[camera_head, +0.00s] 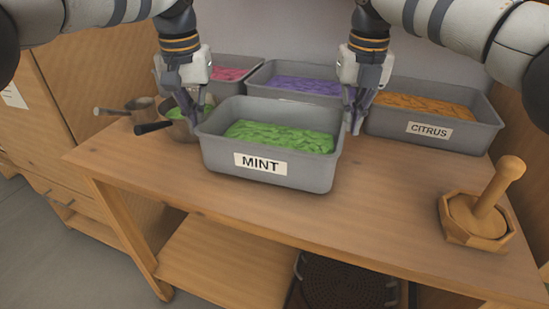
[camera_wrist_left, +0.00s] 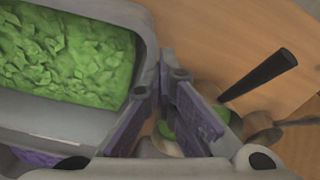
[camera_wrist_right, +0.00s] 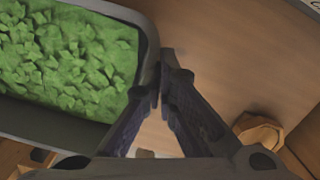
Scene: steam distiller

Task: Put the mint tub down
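The mint tub (camera_head: 215,153) is a grey tub with a MINT label, full of green leaves, in the middle of the head view. It looks level, over the wooden table; I cannot tell whether its base touches the top. My left gripper (camera_head: 195,112) is at its left end wall, and the left wrist view shows the fingers (camera_wrist_left: 165,85) close about the tub rim. My right gripper (camera_head: 352,125) is at the right end wall, and the right wrist view shows its fingertips (camera_wrist_right: 165,70) meeting at the rim (camera_wrist_right: 148,50).
The citrus tub (camera_head: 470,135) stands at the back right, with purple (camera_head: 300,87) and pink (camera_head: 230,74) leaf tubs behind. A dark-handled pan (camera_head: 178,130) with green leaves is beside my left gripper. A wooden press (camera_head: 480,215) stands at the right. The table front (camera_head: 330,215) is clear.

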